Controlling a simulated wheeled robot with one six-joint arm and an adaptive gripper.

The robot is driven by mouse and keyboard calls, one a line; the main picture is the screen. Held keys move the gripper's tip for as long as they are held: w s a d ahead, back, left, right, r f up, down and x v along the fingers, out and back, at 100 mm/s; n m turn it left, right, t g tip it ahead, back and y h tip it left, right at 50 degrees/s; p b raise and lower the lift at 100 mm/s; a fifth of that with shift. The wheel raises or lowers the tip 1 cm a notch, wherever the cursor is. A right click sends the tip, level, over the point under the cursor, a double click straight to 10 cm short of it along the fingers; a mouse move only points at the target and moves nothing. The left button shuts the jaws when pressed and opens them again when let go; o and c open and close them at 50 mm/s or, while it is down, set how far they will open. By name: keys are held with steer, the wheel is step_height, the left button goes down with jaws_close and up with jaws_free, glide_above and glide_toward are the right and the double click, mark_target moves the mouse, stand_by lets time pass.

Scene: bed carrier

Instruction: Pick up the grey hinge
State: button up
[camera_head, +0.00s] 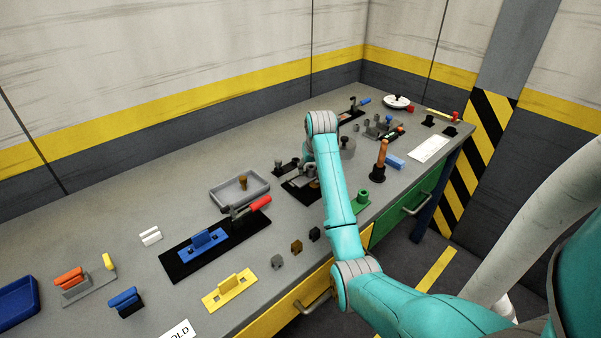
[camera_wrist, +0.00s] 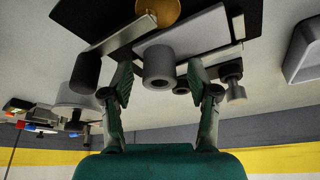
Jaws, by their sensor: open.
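A grey piece with a flat plate and a round hollow barrel, which looks like the grey hinge (camera_wrist: 158,62), is in the upper middle of the wrist view, at a black base plate with a brass disc. My gripper (camera_wrist: 159,80) is open, with one green-tipped finger on each side of the barrel and gaps visible between. Whether the fingertips are level with the barrel is hard to tell. In the head view the grey hinge (camera_head: 308,170) is partly hidden by my arm, and my gripper's fingers are hidden there too.
Dark knobbed posts (camera_wrist: 231,80) and a dark cylinder (camera_wrist: 85,72) stand close on both sides of my fingers. A grey tray (camera_head: 239,189) and a red-handled clamp (camera_head: 250,208) lie to the left. A wooden-handled tool (camera_head: 381,160) stands to the right. The bench front has some bare room.

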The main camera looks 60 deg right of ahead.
steer(key=shift+f, duration=0.25)
jaws_close()
steer(key=shift+r, duration=0.1)
